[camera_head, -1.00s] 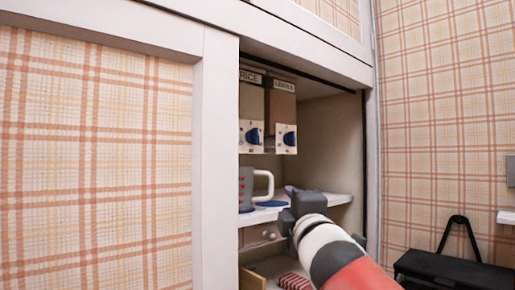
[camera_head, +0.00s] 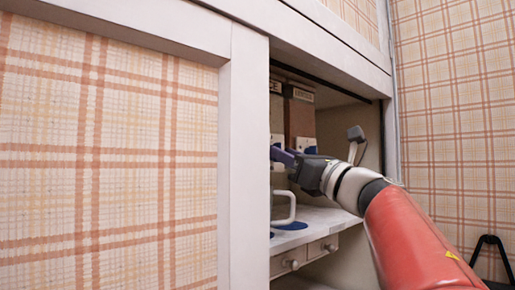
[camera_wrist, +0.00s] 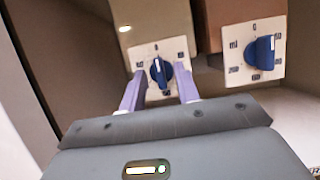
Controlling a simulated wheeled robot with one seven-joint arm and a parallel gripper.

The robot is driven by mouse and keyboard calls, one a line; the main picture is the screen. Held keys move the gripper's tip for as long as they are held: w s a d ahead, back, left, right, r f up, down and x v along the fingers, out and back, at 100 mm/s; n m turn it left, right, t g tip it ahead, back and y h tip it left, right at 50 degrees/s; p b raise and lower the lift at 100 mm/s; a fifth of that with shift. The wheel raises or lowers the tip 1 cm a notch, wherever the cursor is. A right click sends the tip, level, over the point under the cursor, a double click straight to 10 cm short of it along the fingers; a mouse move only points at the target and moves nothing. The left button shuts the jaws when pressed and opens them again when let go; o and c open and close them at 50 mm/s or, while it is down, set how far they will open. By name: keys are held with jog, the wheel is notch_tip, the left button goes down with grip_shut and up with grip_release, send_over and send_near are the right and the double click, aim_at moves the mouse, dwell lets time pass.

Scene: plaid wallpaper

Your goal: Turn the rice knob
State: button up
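Two dispensers hang side by side in the cabinet. Only the end "CE" of the left one's label (camera_head: 276,87) shows, its front being largely cut off by the cabinet frame. In the wrist view its blue knob (camera_wrist: 160,72) sits on a white dial plate. My gripper (camera_wrist: 160,84) is open, its two purple fingers on either side of this knob, near the plate; I cannot tell whether they touch it. In the head view my gripper (camera_head: 285,157) reaches in from the right, in front of the dispensers. The right dispenser's blue knob (camera_wrist: 260,53) is clear of the fingers.
A mug handle (camera_head: 292,210) stands below my gripper on a white shelf (camera_head: 322,222), beside a blue disc (camera_head: 292,227). Small drawers (camera_head: 305,257) lie under the shelf. The cabinet's white upright (camera_head: 246,165) is close on the left.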

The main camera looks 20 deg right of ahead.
jog(key=shift+w+a+r, duration=0.2)
jog(key=shift+w+r, duration=0.05)
jog(key=shift+w, duration=0.35)
grip_shut()
jog(key=shift+m, duration=0.4)
